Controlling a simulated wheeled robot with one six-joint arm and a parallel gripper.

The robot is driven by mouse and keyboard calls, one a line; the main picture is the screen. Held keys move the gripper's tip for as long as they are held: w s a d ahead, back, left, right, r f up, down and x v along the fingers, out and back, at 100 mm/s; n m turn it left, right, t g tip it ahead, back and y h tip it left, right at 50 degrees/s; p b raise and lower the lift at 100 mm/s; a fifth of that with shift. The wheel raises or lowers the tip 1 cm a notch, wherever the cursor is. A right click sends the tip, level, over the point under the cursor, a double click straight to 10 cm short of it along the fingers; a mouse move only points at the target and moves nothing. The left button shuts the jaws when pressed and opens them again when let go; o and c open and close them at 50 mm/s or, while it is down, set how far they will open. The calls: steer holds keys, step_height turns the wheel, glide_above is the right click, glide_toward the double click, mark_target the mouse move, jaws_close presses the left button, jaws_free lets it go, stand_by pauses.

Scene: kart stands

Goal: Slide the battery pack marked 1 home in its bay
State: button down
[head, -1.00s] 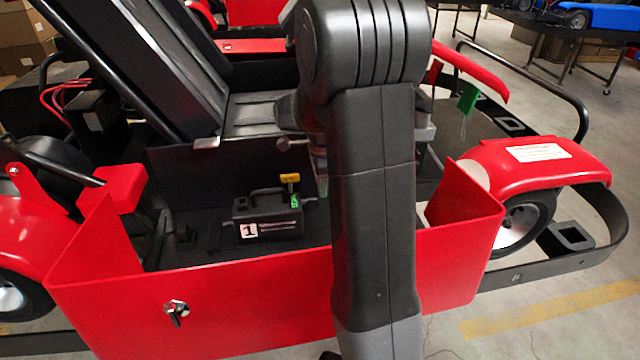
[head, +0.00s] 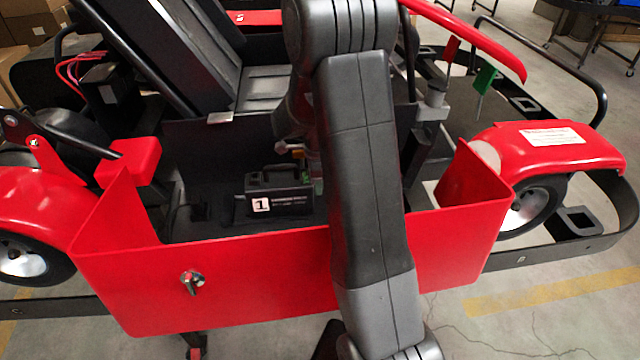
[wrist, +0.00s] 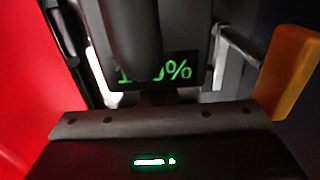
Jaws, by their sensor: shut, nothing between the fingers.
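The battery pack marked 1 (head: 285,203) is a dark box with a top handle and a white number label. In the head view it lies inside the red-walled side pod of the kart. Its right end is hidden behind my arm. The wrist view shows a green percentage display (wrist: 182,70), partly covered by a dark rounded shape, and an orange-yellow tab (wrist: 288,72) to its right. My gripper (wrist: 150,96) is shut and empty, close to the display. Its fingers are hidden in the head view, and I cannot tell whether they touch the pack.
The red side panel (head: 270,285) with a metal turn latch (head: 192,282) stands in front of the pack. A black seat (head: 185,50) rises behind. A green tag (head: 486,78) hangs at the right, near a black bumper rail (head: 585,75). Open floor lies in front at the right.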

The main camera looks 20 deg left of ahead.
mark_target(298, 179)
steer(key=s+a, duration=0.1)
steer(key=a, duration=0.2)
steer(key=s+a, duration=0.1)
steer(key=shift+s+a+b, duration=0.2)
steer(key=shift+s+b, duration=0.15)
steer(key=shift+b, duration=0.05)
